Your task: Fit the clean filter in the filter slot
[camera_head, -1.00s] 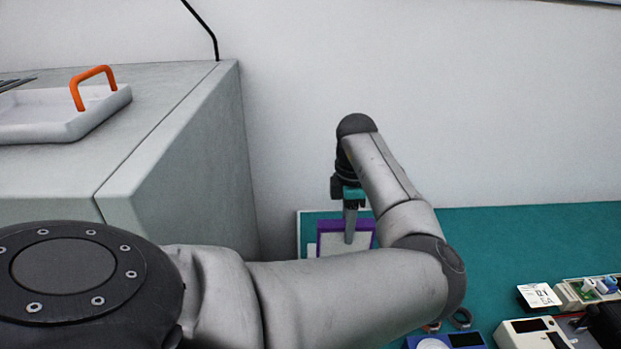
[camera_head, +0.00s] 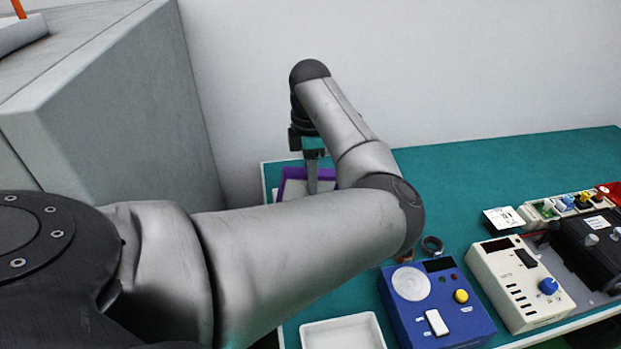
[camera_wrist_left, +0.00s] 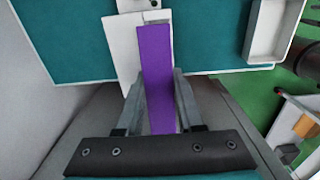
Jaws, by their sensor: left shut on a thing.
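The filter, a purple-framed piece with a pale face (camera_head: 292,186), is at the back left of the teal table, partly hidden by my left arm. In the left wrist view its purple edge (camera_wrist_left: 156,60) runs lengthwise between the two fingers. My left gripper (camera_head: 312,180) points down and is shut on the filter; it also shows in the left wrist view (camera_wrist_left: 157,80). A white flat piece (camera_wrist_left: 120,48) lies beside and beyond the filter in that view; I cannot tell whether it belongs to a slot. I cannot make out the filter slot. My right gripper is not in view.
A grey cabinet (camera_head: 120,100) stands left of the teal table (camera_head: 470,170). A blue device (camera_head: 437,305), a white device (camera_head: 520,285), a black unit (camera_head: 590,245) and a white tray (camera_head: 343,333) occupy the front and right. The table's back middle is clear.

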